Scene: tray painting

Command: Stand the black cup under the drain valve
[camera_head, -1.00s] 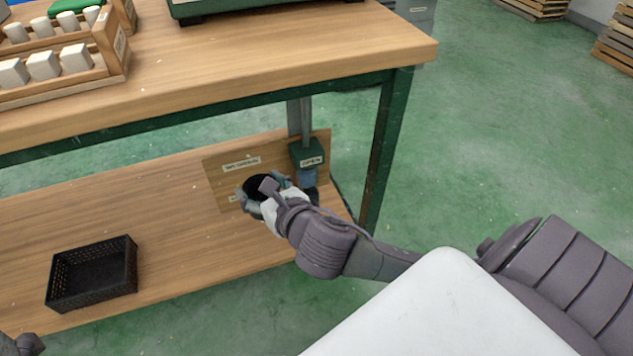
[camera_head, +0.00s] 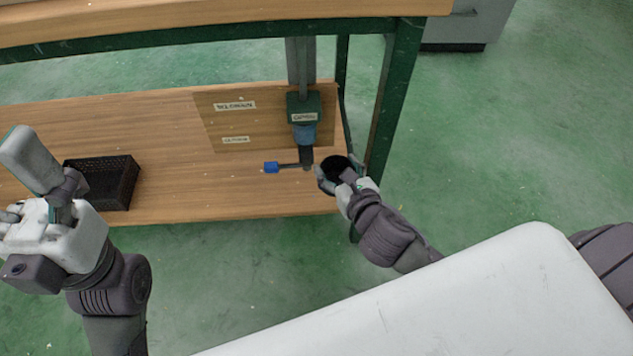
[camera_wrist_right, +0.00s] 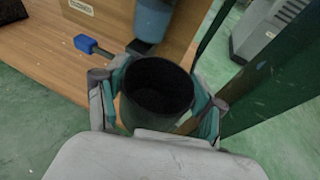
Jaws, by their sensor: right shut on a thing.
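The black cup (camera_head: 335,168) is in my right gripper (camera_head: 338,182), whose fingers are shut around its sides. The cup is just right of the drain valve (camera_head: 304,135), near the right end of the lower shelf. In the right wrist view the cup (camera_wrist_right: 158,92) is upright with its dark open mouth showing, and the valve (camera_wrist_right: 152,20) is just beyond it. The valve has a green box, a blue collar, a dark spout and a lever with a blue handle (camera_head: 271,167) pointing left. My left gripper (camera_head: 40,175) is raised at the left; its finger opening is unclear.
A black basket (camera_head: 103,182) stands on the lower shelf (camera_head: 200,205) at the left. A labelled board (camera_head: 225,125) lies behind the valve. The green table leg (camera_head: 395,100) is close to the right of the cup. The worktop edge (camera_head: 200,20) overhangs the shelf.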

